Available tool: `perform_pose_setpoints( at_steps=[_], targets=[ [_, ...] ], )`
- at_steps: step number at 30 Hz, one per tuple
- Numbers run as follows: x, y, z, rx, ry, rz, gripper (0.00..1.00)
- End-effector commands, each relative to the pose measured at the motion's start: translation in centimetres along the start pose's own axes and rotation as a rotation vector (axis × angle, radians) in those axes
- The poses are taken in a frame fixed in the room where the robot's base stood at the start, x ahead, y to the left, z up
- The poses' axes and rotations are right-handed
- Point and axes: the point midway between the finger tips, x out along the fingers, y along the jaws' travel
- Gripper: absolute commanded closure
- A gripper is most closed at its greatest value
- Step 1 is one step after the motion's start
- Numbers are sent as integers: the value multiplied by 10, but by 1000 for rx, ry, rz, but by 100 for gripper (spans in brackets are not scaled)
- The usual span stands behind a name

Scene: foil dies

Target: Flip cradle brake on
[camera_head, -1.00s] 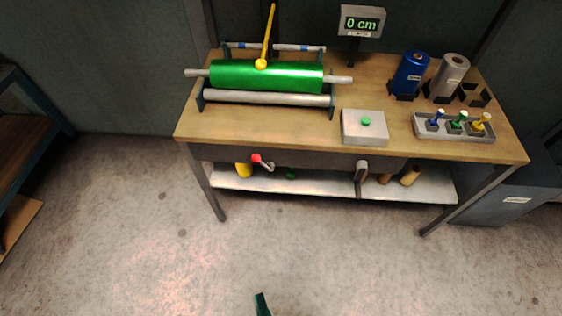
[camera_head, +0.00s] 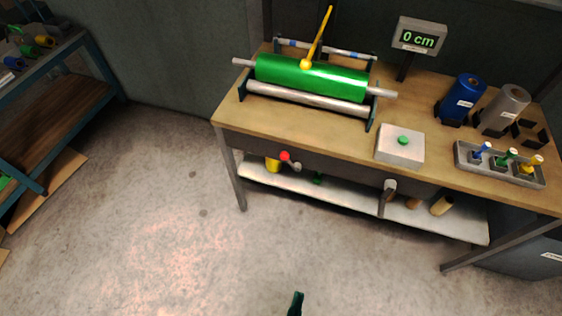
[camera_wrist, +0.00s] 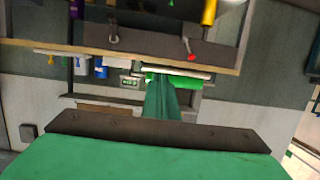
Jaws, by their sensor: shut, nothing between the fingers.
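A red-knobbed lever (camera_head: 286,156), which I take to be the cradle brake, sticks out from the bench's front edge, left of centre, below the roller cradle (camera_head: 373,126). A shiny green roll (camera_head: 310,76) lies in the cradle, and a yellow arm (camera_head: 318,35) rises from it. In the wrist view the picture is upside down, and the red-knobbed lever (camera_wrist: 191,56) shows near the top. My gripper (camera_head: 297,300) is shut and empty at the bottom of the head view, over the floor and well short of the bench. Its dark green fingers (camera_wrist: 162,98) show in the wrist view.
A second handle (camera_head: 388,190) hangs from the bench front further right. The wooden bench top (camera_head: 335,130) holds a grey box with a green button (camera_head: 400,147), blue and grey rolls and a tray. A shelf (camera_head: 60,100) stands left. The floor (camera_head: 170,230) before the bench is clear.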

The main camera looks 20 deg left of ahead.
Motion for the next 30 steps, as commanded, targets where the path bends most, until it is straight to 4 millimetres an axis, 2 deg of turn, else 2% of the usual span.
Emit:
perform_pose_setpoints(
  at_steps=[7,11,14,18,21,25,30],
  targets=[
    [3,-2,4,-15,-3,-9,100],
    [19,-13,24,-103,-28,-55,100],
    [43,-28,52,-231,-59,-109,100],
    [85,-48,95,-464,-102,-175,100],
    [118,-63,119,-636,-120,-203,100],
    [162,-80,139,-856,-128,-211,100],
    [222,-108,143,-1138,-108,-172,100]
  ],
)
